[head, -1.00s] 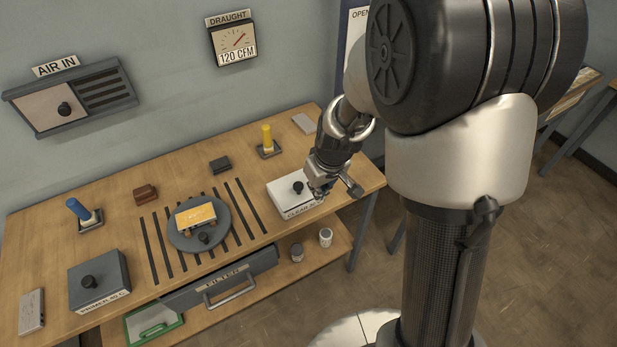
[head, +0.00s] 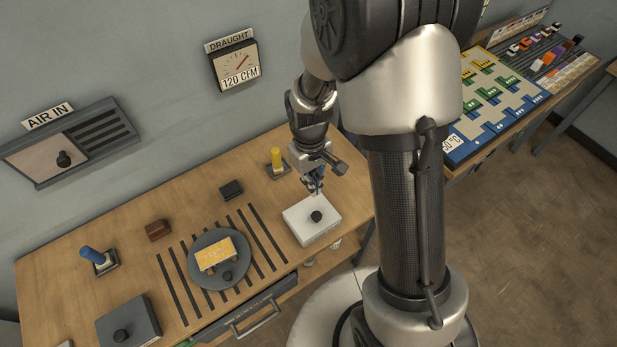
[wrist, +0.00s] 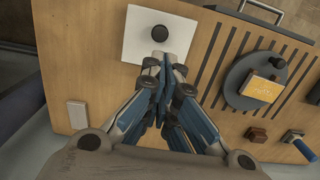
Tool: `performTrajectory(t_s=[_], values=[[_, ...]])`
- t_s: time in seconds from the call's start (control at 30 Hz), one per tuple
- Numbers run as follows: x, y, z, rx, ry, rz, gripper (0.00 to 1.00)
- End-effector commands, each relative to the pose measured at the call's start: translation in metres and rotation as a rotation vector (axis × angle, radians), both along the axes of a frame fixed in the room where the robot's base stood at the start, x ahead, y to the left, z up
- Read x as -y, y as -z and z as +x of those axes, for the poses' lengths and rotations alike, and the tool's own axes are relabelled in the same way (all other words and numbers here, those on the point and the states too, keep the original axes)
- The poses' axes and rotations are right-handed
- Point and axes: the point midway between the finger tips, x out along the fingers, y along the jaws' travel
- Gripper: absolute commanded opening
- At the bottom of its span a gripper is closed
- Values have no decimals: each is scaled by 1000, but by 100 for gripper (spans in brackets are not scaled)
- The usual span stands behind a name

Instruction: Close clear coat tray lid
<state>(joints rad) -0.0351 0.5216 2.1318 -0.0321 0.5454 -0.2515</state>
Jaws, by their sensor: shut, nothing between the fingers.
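The clear coat tray is a white box with a flat white lid (head: 311,222) and a black round knob (head: 316,216). It sits at the right end of the wooden bench, and its lid lies flat on it. It also shows at the top of the wrist view, the knob (wrist: 151,62) just beyond my fingertips. My gripper (head: 316,188) is shut and empty, above and just behind the lid's back edge. In the wrist view my closed fingertips (wrist: 165,64) overlap the lid's lower edge; I cannot tell whether they touch it.
A dark round turntable (head: 220,278) with a yellow block (head: 216,254) stands left of the tray, between slots in the bench. A yellow-handled tool (head: 277,160) and a small dark block (head: 230,189) are behind. A grey knobbed box (head: 128,325) stands at front left.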

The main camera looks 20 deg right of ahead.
Motion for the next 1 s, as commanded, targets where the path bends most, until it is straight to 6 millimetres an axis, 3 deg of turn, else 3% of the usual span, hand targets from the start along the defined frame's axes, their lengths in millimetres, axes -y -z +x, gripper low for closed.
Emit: performTrajectory(t_s=[0.2, 0.5, 0.7, 1.0], values=[[1, 52, -4, -4, 1, 1, 0], [2, 103, -6, 0, 1, 1, 0], [2, 114, -6, 1, 0, 0, 0], [2, 115, -6, 2, 0, 1, 0]])
